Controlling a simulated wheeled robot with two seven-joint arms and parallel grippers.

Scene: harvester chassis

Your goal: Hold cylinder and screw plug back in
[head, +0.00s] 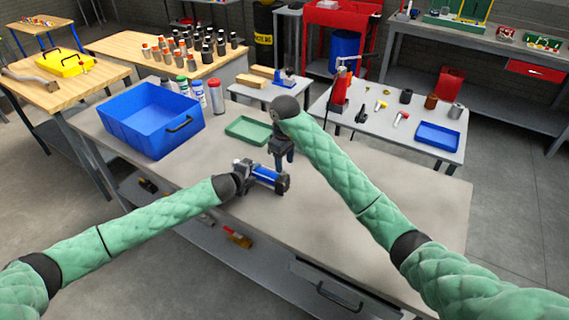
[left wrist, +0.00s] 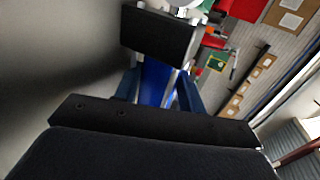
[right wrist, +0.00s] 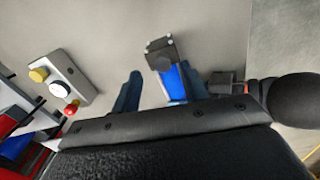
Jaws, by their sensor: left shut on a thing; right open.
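A cylinder (head: 266,175) with a blue body and dark end blocks lies roughly level above the grey workbench. My left gripper (head: 250,177) is shut on it from the left; in the left wrist view the blue body shows between the fingers (left wrist: 158,90), with a black end block (left wrist: 160,32) beyond. My right gripper (head: 284,157) is open, pointing down close to the cylinder's right part. In the right wrist view the cylinder's end block (right wrist: 158,48) and blue body (right wrist: 177,82) show by the right-hand finger. I cannot make out the plug.
The grey workbench (head: 400,215) is clear at the right. A blue bin (head: 150,125) stands at the left, with several bottles (head: 199,92) behind it. A green tray (head: 248,131) lies behind the cylinder. A box with coloured buttons (right wrist: 62,76) shows in the right wrist view.

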